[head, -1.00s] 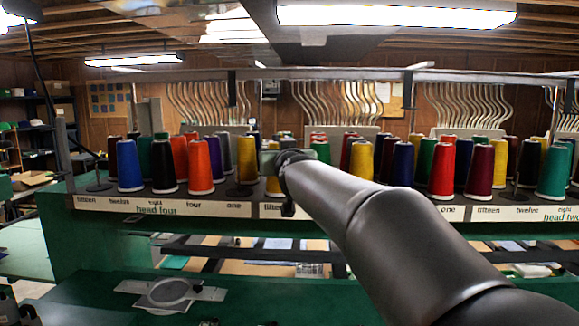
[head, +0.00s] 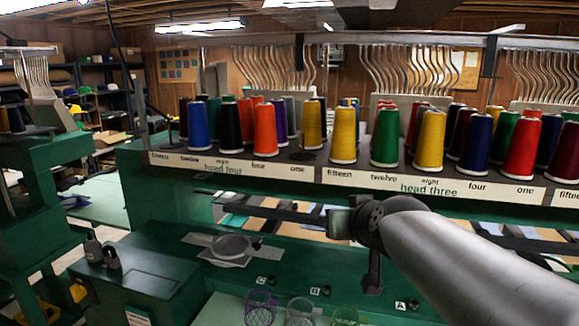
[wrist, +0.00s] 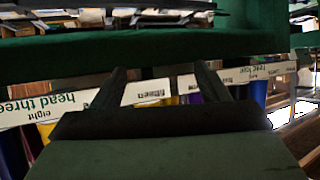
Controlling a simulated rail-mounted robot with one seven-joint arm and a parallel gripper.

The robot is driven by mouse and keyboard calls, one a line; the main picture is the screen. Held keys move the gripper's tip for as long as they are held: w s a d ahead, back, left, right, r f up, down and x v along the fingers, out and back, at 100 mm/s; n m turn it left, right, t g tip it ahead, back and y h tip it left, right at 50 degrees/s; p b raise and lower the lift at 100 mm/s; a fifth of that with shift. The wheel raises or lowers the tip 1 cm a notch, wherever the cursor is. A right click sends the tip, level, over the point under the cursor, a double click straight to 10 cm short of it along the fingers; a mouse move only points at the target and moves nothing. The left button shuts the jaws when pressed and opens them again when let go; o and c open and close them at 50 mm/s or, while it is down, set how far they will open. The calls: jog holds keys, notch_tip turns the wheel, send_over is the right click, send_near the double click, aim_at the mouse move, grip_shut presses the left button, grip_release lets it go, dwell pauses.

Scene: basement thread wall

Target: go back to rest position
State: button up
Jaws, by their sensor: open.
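My gripper (head: 341,222) is in front of the thread rack, below the label strip, over the green machine bed in the head view. In the wrist view its two dark fingers (wrist: 162,74) stand apart with nothing between them, so it is open and empty. The fingers point toward the label strip (wrist: 152,91), with cones partly hidden behind my gripper. In the head view the rack's white label strip (head: 310,172) reads head four at left and head three at right. Rows of coloured thread cones stand upright on it, including a yellow cone (head: 344,136) and a green cone (head: 385,138).
Purple (head: 260,308), grey (head: 300,312) and green (head: 346,316) mesh cups stand at the bottom edge, near tags C, B and A. A grey hoop (head: 232,247) lies on the green bed. Another green machine (head: 35,215) stands at left.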

jog(key=s+d+f+g+h, duration=0.1)
jog(key=s+f+g, duration=1)
jog(key=s+f, duration=1.2)
jog(key=shift+s+d+f+m+g+h, duration=0.15)
jog(key=shift+d+f+m+g+h, duration=0.2)
jog(key=shift+d, duration=0.55)
